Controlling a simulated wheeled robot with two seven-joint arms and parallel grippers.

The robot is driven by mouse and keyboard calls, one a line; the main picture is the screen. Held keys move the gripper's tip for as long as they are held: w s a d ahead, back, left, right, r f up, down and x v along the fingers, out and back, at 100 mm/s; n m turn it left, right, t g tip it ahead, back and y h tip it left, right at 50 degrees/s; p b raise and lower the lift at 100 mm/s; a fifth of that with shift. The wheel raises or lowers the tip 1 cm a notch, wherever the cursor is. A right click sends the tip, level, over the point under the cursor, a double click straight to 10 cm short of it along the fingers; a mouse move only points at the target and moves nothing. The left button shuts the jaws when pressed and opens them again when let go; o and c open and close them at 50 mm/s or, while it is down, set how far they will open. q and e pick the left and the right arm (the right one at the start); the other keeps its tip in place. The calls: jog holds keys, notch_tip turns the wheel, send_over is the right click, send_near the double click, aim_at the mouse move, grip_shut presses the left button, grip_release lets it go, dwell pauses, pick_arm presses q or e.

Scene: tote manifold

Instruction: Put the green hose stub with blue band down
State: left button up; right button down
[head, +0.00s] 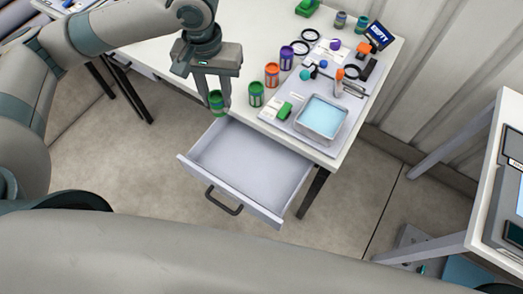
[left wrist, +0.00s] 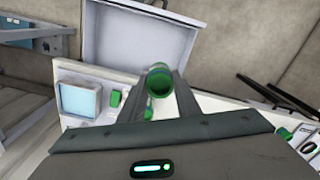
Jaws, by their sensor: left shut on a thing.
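A green hose stub (head: 216,101) with a darker bluish band is between the fingers of my left gripper (head: 212,97), which is shut on it. My right gripper is not in view.
An empty open drawer (head: 203,180) juts out below the table edge. Orange (head: 272,75) and purple (head: 287,58) stubs stand in a row behind the green one. A tray (head: 322,118) with a light-blue inside is at the right. The table (head: 155,52) is clear toward the left.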

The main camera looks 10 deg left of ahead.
pick_arm(q)
jog(key=d+f+n+p, duration=0.2)
jog(key=d+f+n, duration=0.3)
jog(key=f, duration=0.4)
jog(key=n+p, duration=0.2)
jog(key=n, duration=0.5)
send_over(250, 168)
notch_tip(250, 168, down, 8)
jog(key=r, duration=0.1)
jog(key=shift+f, duration=0.3)
notch_tip(250, 168, down, 6)
jog(key=shift+f+p, duration=0.15)
jog(key=shift+p, duration=0.15)
jog(key=shift+f, duration=1.85)
